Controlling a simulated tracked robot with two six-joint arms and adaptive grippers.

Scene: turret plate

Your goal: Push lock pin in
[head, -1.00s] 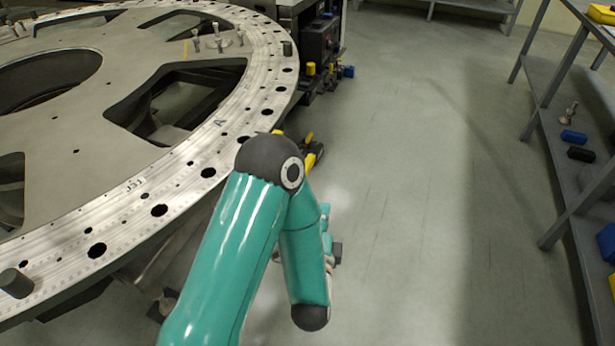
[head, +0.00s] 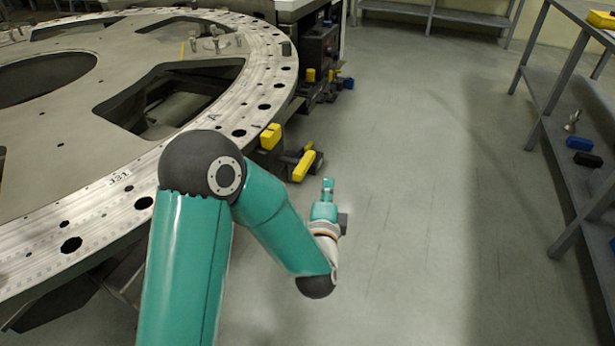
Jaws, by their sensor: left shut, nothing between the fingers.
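The turret plate (head: 255,80) is a large grey metal ring with holes, filling the left. Below its right rim are a yellow block (head: 270,137) and a yellow handle (head: 304,165) on dark fittings; I cannot tell which, if either, is the lock pin. My left arm reaches up from the bottom and bends down to the right. My left gripper (head: 328,186) is small, at the end of the wrist, shut and empty. It appears just right of and below the yellow handle, with a gap in the picture. My right gripper is out of view.
A dark box with yellow and blue parts (head: 320,50) stands beyond the plate's right edge. A grey shelf rack (head: 550,120) on the right holds blue and black items. The grey floor between is clear.

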